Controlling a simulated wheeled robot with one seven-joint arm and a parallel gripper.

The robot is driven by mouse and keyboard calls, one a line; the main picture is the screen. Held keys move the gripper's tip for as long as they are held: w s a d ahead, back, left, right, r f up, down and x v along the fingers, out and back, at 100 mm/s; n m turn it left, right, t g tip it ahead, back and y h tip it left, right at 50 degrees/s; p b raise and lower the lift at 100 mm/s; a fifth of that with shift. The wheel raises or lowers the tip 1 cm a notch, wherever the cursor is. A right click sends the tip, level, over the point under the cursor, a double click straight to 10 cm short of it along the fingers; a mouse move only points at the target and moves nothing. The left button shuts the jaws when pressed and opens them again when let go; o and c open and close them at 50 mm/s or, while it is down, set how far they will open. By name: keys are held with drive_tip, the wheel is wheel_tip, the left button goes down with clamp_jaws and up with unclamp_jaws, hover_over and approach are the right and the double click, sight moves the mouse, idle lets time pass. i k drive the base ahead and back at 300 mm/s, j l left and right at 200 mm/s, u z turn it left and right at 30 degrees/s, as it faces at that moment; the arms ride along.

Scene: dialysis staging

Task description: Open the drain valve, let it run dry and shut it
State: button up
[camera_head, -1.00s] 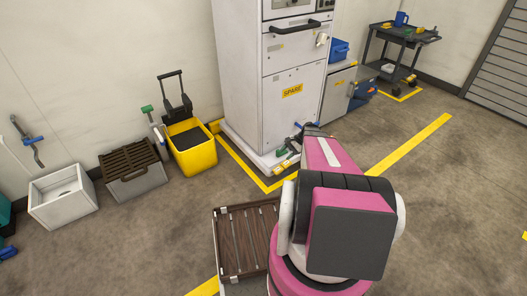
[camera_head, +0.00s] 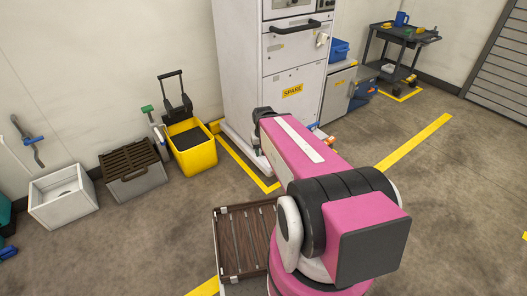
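The white machine (camera_head: 246,70) with a yellow SPARE label (camera_head: 292,90) stands against the back wall. At its foot, small blue (camera_head: 312,126) and orange (camera_head: 329,141) parts show past my arm. I cannot tell whether either is the drain valve, and no running liquid shows. My pink arm covers the machine's lower front. My gripper is hidden behind the arm, so its fingers and anything between them do not show.
A yellow bucket (camera_head: 193,159), a grey slatted box (camera_head: 140,182) and a white basin (camera_head: 88,205) stand along the left wall. A blue-handled fitting (camera_head: 28,138) is on the wall. A brown slatted rack (camera_head: 228,245) lies in front.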

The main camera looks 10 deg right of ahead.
sight(309, 127)
drive_tip(key=i+z, duration=0.35)
drive_tip(key=i+j+z, duration=0.2)
drive_tip(key=i+z, duration=0.2)
